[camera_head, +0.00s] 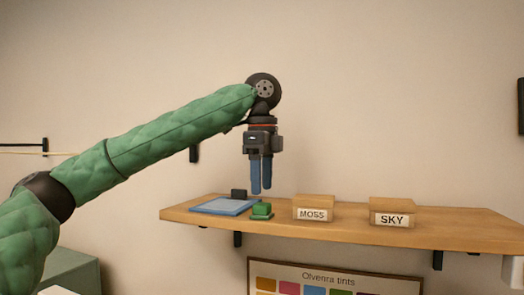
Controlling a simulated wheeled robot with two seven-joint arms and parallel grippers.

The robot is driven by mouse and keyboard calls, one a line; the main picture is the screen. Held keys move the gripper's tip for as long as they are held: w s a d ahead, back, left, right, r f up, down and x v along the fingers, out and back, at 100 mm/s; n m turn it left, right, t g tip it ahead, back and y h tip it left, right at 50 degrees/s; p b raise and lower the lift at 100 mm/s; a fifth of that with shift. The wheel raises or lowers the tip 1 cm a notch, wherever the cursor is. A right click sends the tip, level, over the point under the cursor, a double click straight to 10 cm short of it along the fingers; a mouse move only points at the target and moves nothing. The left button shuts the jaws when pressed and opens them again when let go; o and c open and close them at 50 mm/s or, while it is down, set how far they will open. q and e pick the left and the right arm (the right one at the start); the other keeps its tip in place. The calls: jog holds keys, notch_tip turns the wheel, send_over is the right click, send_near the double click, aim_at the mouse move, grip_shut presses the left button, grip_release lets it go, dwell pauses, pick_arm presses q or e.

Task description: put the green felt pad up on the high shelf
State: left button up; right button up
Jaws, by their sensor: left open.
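The green felt pad (262,211) sits on the wooden high shelf (350,228), near its front edge. It looks like a small block on a wider flat base. It lies at the right corner of a flat blue mat (212,208); I cannot tell whether the two overlap. My left gripper (261,189) points straight down above the pad, with its blue fingers open and empty. A gap shows between the fingertips and the pad. My right gripper is not in view.
A small dark block (239,194) stands at the back of the blue mat. Boxes labelled MOSS (314,203) and SKY (393,207) stand to the right of the pad. The shelf's right end is clear. An Olvenra tints chart (335,280) hangs below.

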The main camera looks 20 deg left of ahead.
aim_at(262, 203)
pick_arm(q)
notch_tip(262, 203, up, 8)
jog(key=b, duration=0.1)
jog(key=shift+f, duration=0.25)
dwell(0.6)
